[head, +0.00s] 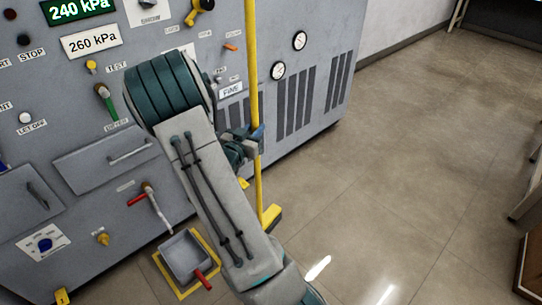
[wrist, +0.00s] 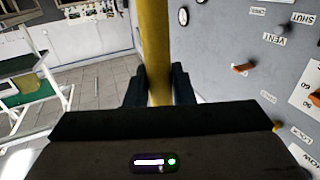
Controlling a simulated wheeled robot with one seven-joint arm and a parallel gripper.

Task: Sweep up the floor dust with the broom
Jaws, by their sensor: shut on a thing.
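The broom has a long yellow handle (head: 252,60) standing nearly upright in front of the grey machine. Its yellow head (head: 271,216) shows low down, beside my forearm, at or close to the floor. My gripper (head: 256,140) is shut on the handle. In the wrist view the handle (wrist: 154,45) runs up between the two dark fingers of my gripper (wrist: 158,88). A grey dustpan (head: 186,254) with a red handle lies inside a yellow floor outline at the machine's foot. I cannot make out any dust. My arm hides part of the floor.
The grey machine (head: 310,105) with gauges, levers and drawers fills the left and back. A red-handled lever (head: 150,200) sticks out above the dustpan. The tiled floor (head: 430,160) to the right is open. Furniture edges (head: 530,260) stand at the far right.

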